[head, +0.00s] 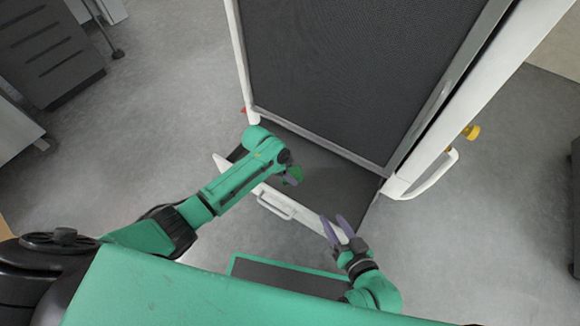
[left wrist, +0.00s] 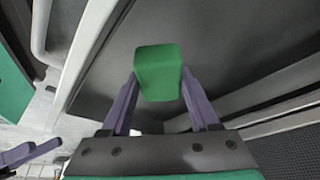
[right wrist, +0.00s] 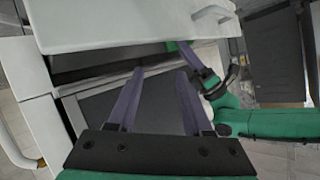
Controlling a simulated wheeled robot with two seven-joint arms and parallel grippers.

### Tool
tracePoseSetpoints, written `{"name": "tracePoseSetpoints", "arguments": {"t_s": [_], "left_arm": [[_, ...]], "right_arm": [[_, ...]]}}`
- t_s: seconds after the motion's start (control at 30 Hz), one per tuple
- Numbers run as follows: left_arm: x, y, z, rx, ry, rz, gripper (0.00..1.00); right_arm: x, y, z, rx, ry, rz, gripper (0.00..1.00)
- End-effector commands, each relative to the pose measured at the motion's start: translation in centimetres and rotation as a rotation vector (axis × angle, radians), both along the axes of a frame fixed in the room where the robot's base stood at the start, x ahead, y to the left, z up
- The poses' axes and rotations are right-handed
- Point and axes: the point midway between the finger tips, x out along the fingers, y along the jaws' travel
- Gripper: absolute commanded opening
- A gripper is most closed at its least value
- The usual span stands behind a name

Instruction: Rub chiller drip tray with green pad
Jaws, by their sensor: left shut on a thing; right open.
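The green pad (left wrist: 158,72) is a small block held between the purple fingers of my left gripper (left wrist: 158,90). In the head view the pad (head: 293,175) shows small at the tip of my left gripper (head: 287,168). It is over the dark drip tray (head: 335,186), which sticks out at the foot of the chiller and has a white front with a handle. I cannot tell whether the pad touches the tray floor. My right gripper (head: 338,228) is open and empty by the right end of the tray front; its spread fingers also show in the right wrist view (right wrist: 160,85).
The chiller (head: 350,70) stands behind the tray, with a dark mesh front and white frame. A white handle (head: 430,178) and a yellow knob (head: 471,132) are on its right side. Dark cabinets (head: 48,50) stand at the far left.

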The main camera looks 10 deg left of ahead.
Motion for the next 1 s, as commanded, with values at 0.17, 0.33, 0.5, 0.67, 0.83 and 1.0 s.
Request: {"name": "tracePoseSetpoints", "arguments": {"t_s": [0.17,0.33,0.5,0.67,0.83,1.0], "left_arm": [[-0.1,-0.1,1.7,-0.001,-0.001,0.004,0.17],[-0.1,-0.2,2.2,-0.001,-0.001,0.006,0.17],[-0.1,-0.2,2.1,-0.001,-0.001,0.007,0.17],[-0.1,-0.2,2.1,-0.001,-0.001,0.007,0.17],[-1.3,-2.0,4.1,0.000,0.003,0.055,0.17],[-3.6,-2.7,9.5,0.012,-0.001,0.268,0.17]], "right_arm": [[0.2,0.1,2.4,-0.011,0.009,0.012,0.50],[0.6,-0.1,3.7,-0.019,0.010,0.017,0.50],[0.6,-0.3,3.5,-0.029,0.017,0.021,0.50],[0.5,-0.3,3.4,-0.032,0.015,0.025,0.50],[0.5,-0.3,3.3,-0.033,0.017,0.026,0.50],[0.4,-0.2,3.2,-0.032,0.018,0.027,0.50]]}}
